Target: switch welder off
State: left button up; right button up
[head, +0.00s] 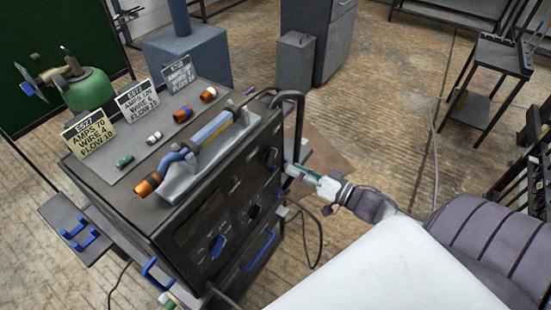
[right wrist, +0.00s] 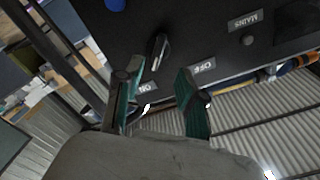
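The welder (head: 185,235) is a dark box with knobs and blue handles on its front panel, seen in the head view. My right gripper (head: 298,172) is at the right end of that panel. In the right wrist view its green fingers (right wrist: 162,104) are apart with nothing held between them. A dark switch lever (right wrist: 157,52) stands on the panel just beyond the fingertips. An OFF label (right wrist: 201,68) is near one finger, and a MAINS label (right wrist: 244,21) is farther right. My left gripper does not show.
A welding torch (head: 205,135) and several coloured fittings lie on the welder's top beside number cards (head: 137,101). Cables (head: 318,235) hang at its right side. A green gas cylinder (head: 88,88) stands behind. Open wooden floor (head: 400,110) lies to the right.

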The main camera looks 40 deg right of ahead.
aim_at(274, 159)
jog(key=x, duration=0.7)
jog(key=shift+w+p, duration=0.25)
jog(key=shift+p, duration=0.05)
jog(key=shift+f, duration=0.1)
grip_shut()
